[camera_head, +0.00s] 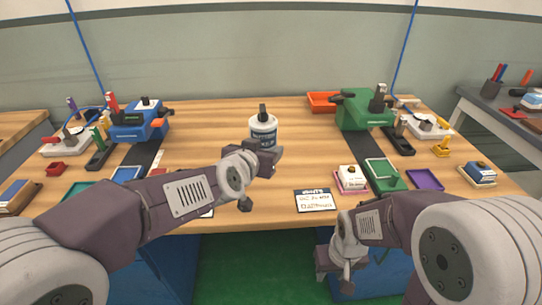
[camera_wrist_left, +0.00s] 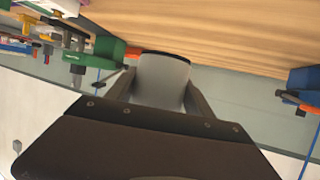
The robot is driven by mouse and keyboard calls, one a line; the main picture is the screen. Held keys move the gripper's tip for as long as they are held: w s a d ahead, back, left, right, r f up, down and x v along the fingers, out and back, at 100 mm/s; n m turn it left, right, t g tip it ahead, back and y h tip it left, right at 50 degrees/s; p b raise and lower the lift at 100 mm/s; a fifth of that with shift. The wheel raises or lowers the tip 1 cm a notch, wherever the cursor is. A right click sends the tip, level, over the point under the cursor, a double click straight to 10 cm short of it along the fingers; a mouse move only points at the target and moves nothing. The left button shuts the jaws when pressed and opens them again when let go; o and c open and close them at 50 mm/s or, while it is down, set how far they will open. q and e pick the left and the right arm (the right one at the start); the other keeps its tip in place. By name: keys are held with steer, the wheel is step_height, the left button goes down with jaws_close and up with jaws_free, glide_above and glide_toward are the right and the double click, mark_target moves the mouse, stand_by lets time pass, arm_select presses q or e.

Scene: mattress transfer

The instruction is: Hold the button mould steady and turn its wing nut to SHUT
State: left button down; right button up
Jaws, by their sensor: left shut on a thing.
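A white cylinder (camera_head: 263,133) with a blue label and a dark upright piece on top stands on the wooden table. It seems to be the button mould, and the dark piece (camera_head: 263,111) its wing nut; the label is too small to read. My left gripper (camera_head: 268,158) is at its near side, low down, and hides its base. In the left wrist view, the fingers of my left gripper are shut on its pale body (camera_wrist_left: 163,82). My right gripper (camera_head: 340,268) hangs low before the table's front edge, away from the mould; its finger gap is unclear.
A blue machine (camera_head: 138,122) stands on the left and a green machine (camera_head: 362,112) on the right. A lettered card (camera_head: 315,200), a pink-based block (camera_head: 351,179) and a green tray (camera_head: 386,175) lie near the front edge. The table around the cylinder is clear.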

arm_select(q)
steer(key=shift+w+a+f+b, duration=0.1)
steer(key=shift+w+a+b, duration=0.5)
steer(key=shift+a+b, duration=0.4)
steer(key=shift+w+a+b, duration=0.15)
steer(key=shift+a+b, duration=0.05)
steer(key=shift+b, duration=0.2)
steer(key=shift+r, duration=0.2)
steer(key=shift+f, duration=0.1)
steer(key=shift+f+b, duration=1.05)
steer(key=shift+b, duration=0.05)
steer(key=shift+f+b, duration=0.3)
steer(key=shift+f, duration=0.05)
steer(key=shift+f+b, duration=1.05)
steer(key=shift+f+b, duration=0.7)
